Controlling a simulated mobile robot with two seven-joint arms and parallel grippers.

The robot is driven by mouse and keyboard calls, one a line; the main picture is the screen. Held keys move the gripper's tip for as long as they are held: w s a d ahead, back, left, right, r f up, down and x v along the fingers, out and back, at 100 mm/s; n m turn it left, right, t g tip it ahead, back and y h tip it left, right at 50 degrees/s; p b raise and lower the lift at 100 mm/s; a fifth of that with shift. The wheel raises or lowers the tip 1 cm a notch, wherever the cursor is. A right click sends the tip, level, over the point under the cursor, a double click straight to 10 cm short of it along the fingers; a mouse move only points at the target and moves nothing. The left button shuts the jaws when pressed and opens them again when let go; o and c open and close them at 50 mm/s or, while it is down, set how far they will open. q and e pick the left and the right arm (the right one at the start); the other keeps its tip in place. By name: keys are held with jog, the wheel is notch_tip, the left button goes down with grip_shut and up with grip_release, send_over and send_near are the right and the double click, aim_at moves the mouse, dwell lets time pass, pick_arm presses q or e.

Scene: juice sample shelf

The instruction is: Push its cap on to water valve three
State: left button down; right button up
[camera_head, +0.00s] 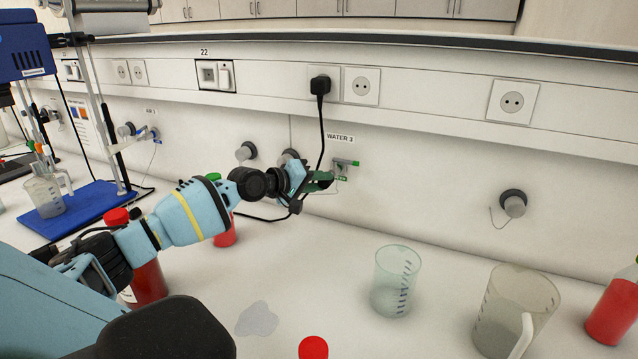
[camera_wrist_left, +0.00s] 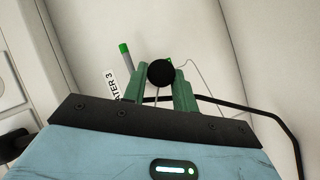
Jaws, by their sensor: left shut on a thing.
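Water valve three (camera_head: 342,168) is on the back wall under the "WATER 3" label (camera_head: 340,137), with a green-tipped lever. In the left wrist view the valve's green-tipped lever (camera_wrist_left: 124,50) shows just beyond the fingertips. My left gripper (camera_head: 321,181) is at the wall, just left of the valve. Its green fingers (camera_wrist_left: 160,85) are shut on a dark round cap (camera_wrist_left: 160,73), with a thin wire near it. The cap is in front of the valve; whether they touch I cannot tell. In the head view the fingers hide the cap. My right gripper is not in view.
A black cable (camera_head: 321,120) hangs from a wall plug beside my left gripper. A clear beaker (camera_head: 396,283), a jug (camera_head: 512,312) and red bottles (camera_head: 615,305) stand on the bench. A puddle-like patch (camera_head: 257,319) lies on it. Another capped wall outlet (camera_head: 513,204) is to the right.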

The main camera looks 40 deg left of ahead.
pick_arm(q)
jog(key=shift+w, duration=0.15)
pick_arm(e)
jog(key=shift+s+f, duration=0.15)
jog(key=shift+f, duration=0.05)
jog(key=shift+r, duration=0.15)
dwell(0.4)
pick_arm(q)
jog(key=shift+r, duration=0.1)
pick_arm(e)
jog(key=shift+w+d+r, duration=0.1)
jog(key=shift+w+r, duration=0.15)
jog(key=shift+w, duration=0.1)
pick_arm(q)
jog(key=shift+p, duration=0.35)
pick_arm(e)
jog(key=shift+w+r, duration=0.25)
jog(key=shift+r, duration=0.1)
pick_arm(q)
jog(key=shift+w+a, duration=0.15)
jog(key=shift+w, duration=0.1)
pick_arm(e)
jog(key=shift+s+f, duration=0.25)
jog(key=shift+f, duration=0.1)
